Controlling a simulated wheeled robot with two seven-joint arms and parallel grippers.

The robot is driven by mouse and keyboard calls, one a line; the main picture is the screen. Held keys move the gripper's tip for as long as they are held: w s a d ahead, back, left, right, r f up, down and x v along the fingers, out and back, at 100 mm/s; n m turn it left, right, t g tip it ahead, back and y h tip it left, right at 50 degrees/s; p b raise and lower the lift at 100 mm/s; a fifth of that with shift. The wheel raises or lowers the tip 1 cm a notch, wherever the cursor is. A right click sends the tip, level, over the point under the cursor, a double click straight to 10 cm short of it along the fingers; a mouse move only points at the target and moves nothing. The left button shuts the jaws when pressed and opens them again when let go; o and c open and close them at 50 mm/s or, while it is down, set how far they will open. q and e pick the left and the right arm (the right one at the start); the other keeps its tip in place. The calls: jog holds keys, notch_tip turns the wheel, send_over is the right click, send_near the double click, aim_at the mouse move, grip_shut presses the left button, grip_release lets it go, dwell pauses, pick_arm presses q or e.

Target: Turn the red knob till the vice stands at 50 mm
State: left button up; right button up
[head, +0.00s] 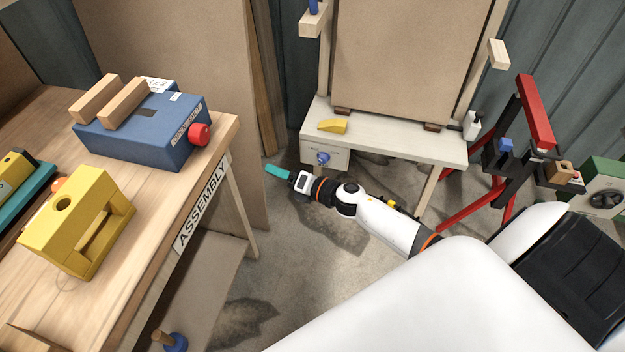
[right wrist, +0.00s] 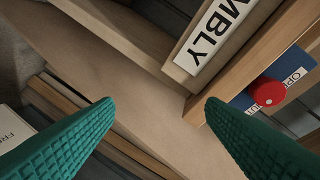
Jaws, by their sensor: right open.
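The vice (head: 150,130) is a blue box with two wooden jaws (head: 110,100) on top, standing apart with a gap between them. It sits on the wooden assembly bench at the left of the head view. The red knob (head: 200,134) is on its right end face. The knob also shows in the right wrist view (right wrist: 268,92), at the right, beyond a green finger. My right gripper (head: 278,172) is open and empty, off the bench, to the right of and apart from the knob. Any reading on the vice is too small to tell. My left gripper is not in view.
A yellow block (head: 75,220) with a hole stands on the bench (head: 215,150) in front of the vice. The ASSEMBLY label (head: 202,202) is on the bench's edge. A pale table (head: 400,145) with a yellow wedge (head: 332,126) stands behind my right arm. Open floor lies between.

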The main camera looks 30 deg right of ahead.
jog(key=s+d+f+m+g+h, duration=0.1)
jog(key=s+d+f+m+h, duration=0.1)
jog(key=s+f+m, duration=0.2)
jog(key=s+d+f+m+g+h+p, duration=0.1)
jog(key=s+f+m, duration=0.3)
jog(key=f, duration=0.7)
jog(key=shift+d+f+m+g+h+p, duration=0.35)
jog(key=shift+m+h, duration=0.35)
jog(key=shift+m, duration=0.7)
jog(key=shift+r, duration=0.1)
jog(key=s+f+m+g+h, duration=0.2)
jog(key=s+f+m+g, duration=0.6)
jog(key=s+f, duration=1)
jog(key=s+a+f+m+g, duration=0.1)
jog(key=s+m, duration=0.2)
jog(key=s, duration=0.4)
jog(key=s+a+f+m+g, duration=0.1)
jog(key=s+a+f+m, duration=0.1)
jog(key=s, duration=0.5)
jog(key=s+a+f+m+g, duration=0.1)
jog(key=s+a+f+m, duration=0.1)
jog(key=s, duration=0.5)
jog(key=shift+s+f+m, duration=0.25)
jog(key=shift+s+m, duration=0.1)
jog(key=shift+m, duration=0.45)
